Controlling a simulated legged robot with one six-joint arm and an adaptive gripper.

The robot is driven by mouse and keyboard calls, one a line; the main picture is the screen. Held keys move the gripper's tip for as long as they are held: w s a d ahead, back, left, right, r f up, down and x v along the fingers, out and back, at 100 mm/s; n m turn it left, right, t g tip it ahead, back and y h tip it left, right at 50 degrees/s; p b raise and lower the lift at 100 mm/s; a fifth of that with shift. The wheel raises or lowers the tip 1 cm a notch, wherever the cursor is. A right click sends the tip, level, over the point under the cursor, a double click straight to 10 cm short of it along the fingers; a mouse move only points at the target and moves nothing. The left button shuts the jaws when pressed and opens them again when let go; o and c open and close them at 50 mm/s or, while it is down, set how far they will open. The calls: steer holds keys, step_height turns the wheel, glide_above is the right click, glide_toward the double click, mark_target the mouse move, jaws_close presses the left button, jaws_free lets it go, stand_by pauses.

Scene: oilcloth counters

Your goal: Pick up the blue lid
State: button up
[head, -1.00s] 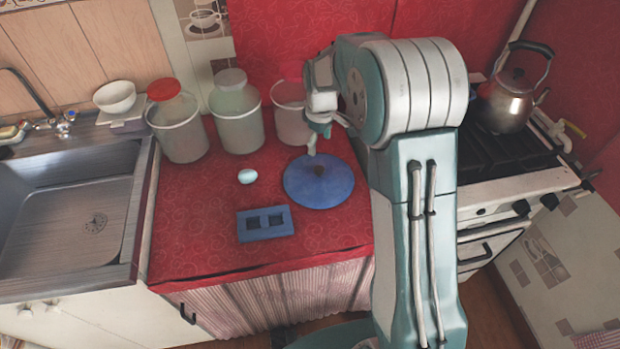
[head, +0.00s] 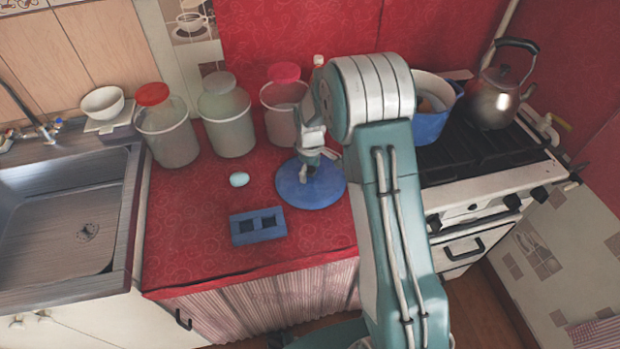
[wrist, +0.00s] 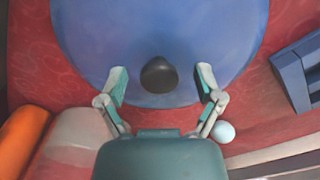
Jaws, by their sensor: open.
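The blue lid (head: 297,194) lies flat on the red counter, in front of the jars. It fills the upper middle of the wrist view (wrist: 195,45), with its dark round knob (wrist: 159,75) near the middle. My gripper (wrist: 160,82) is open above the lid, and the knob shows between its two fingertips without either finger touching it. In the head view my gripper (head: 309,178) hangs low over the lid and covers the knob in part.
Several jars, one red-lidded (head: 167,130), stand behind. A blue pot (head: 430,125) and a kettle (head: 494,98) sit on the stove at right.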

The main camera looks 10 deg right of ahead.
jaws_close()
